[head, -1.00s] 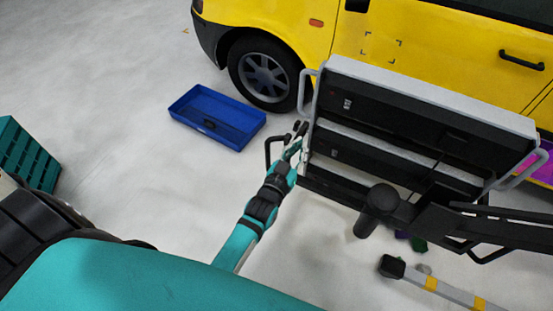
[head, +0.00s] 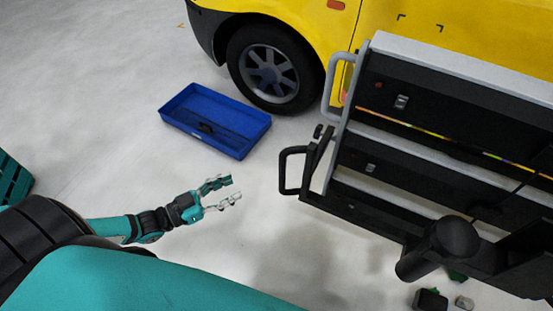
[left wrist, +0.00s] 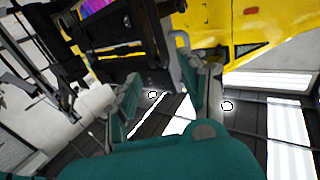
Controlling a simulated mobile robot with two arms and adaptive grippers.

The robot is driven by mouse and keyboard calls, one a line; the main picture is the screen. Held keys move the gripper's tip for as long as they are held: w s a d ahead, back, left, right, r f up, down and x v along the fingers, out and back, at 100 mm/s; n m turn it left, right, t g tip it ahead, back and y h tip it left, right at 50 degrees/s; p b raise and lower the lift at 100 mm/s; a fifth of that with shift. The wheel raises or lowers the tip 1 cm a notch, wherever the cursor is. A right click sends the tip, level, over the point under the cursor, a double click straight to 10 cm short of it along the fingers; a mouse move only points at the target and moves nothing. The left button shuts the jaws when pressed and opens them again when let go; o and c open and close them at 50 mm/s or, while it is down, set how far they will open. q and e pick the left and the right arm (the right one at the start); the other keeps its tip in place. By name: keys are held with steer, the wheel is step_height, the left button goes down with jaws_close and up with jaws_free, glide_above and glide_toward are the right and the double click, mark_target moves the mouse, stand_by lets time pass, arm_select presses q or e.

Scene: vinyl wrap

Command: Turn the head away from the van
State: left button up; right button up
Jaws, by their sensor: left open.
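The yellow van (head: 285,15) stands at the top of the head view, with its front wheel (head: 268,70) and lower side showing. It also fills the upper right of the left wrist view (left wrist: 255,38). My left gripper (head: 238,188) is open and empty over the floor, left of the black and grey rack and apart from it. Its two teal fingers also show in the left wrist view (left wrist: 165,95), with nothing between them. My right gripper is not in view.
A black and grey rack (head: 440,75) with handles fills the right side in front of the van. A blue tray (head: 240,145) lies on the floor by the wheel. A teal crate (head: 14,180) is at the left edge. Small items (head: 430,300) lie at the lower right. Floor between tray and gripper is clear.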

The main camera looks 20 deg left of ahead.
mark_target(282, 164)
arm_select(q)
steer(key=x, duration=1.6)
steer(key=shift+w+f, duration=0.1)
steer(key=shift+w, duration=0.15)
steer(key=shift+w+d, duration=0.1)
steer(key=shift+d, duration=0.05)
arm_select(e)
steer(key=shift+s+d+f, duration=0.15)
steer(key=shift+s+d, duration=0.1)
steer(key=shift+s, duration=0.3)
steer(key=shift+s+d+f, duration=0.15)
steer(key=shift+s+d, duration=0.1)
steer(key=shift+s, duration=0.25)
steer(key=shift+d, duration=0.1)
arm_select(q)
steer(key=shift+c, duration=0.8)
jaws_close()
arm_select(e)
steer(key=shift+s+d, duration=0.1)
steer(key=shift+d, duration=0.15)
